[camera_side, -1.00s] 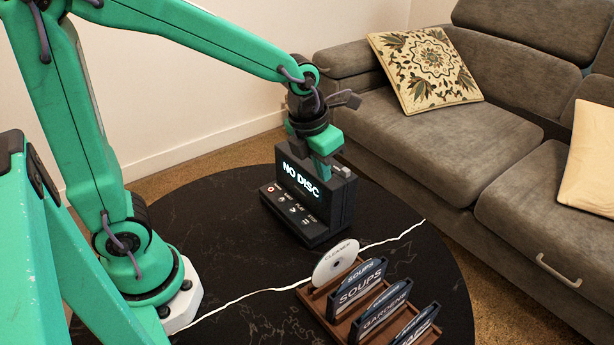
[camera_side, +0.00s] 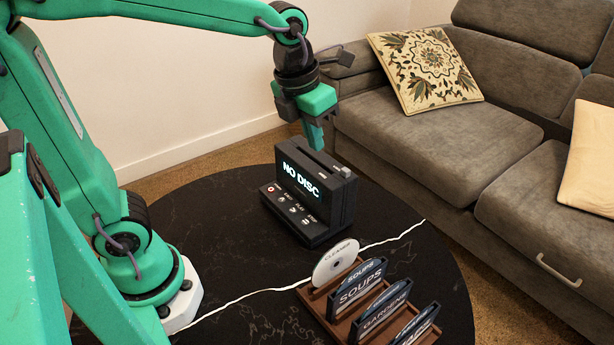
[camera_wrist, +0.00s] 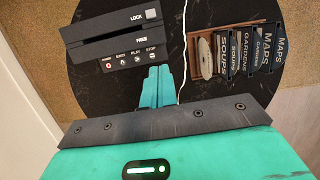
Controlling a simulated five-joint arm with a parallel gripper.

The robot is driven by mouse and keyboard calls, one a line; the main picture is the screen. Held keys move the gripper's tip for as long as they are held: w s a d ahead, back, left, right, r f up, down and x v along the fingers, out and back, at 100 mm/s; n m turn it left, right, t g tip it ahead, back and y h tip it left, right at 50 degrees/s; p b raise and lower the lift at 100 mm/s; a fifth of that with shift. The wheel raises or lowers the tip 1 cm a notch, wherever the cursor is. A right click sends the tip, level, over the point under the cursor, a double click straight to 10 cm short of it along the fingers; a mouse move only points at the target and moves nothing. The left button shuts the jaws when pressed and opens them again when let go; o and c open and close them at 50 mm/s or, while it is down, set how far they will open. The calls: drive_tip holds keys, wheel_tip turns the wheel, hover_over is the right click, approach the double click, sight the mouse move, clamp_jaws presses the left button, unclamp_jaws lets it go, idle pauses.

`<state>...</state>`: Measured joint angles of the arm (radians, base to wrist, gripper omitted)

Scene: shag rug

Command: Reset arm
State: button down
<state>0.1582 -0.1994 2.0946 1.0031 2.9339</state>
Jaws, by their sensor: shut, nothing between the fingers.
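My gripper (camera_side: 315,136) is shut and empty, raised above the back of the black disc player in the side view. In the wrist view its closed fingertips (camera_wrist: 154,72) show below the player's button row. The black disc player (camera_side: 312,215) stands upright on the round dark table, and its screen reads "NO DISC". The wrist view shows the player's top (camera_wrist: 100,35) with a long slot and the labels "LOCK" and "FREE"; a grey slider block sits by "LOCK".
A wooden rack (camera_side: 340,326) holds a white "CLEANER" disc (camera_side: 328,266) and several labelled cases, such as "SOUPS" and "GARDENS". A white crack-like line (camera_side: 257,294) crosses the table (camera_side: 215,225). A grey sofa (camera_side: 450,150) with cushions stands behind at right.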

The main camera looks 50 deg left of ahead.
drive_tip(key=s+a+n+t, duration=0.1)
drive_tip(key=s+n, duration=0.4)
drive_tip(key=n, duration=1.2)
drive_tip(key=s+a+n+t, duration=0.1)
drive_tip(key=s+a+n, duration=0.3)
drive_tip(key=n, duration=1.4)
drive_tip(key=shift+s+a+f+t, duration=0.2)
drive_tip(key=shift+s+t, duration=0.2)
drive_tip(key=shift+s, duration=0.75)
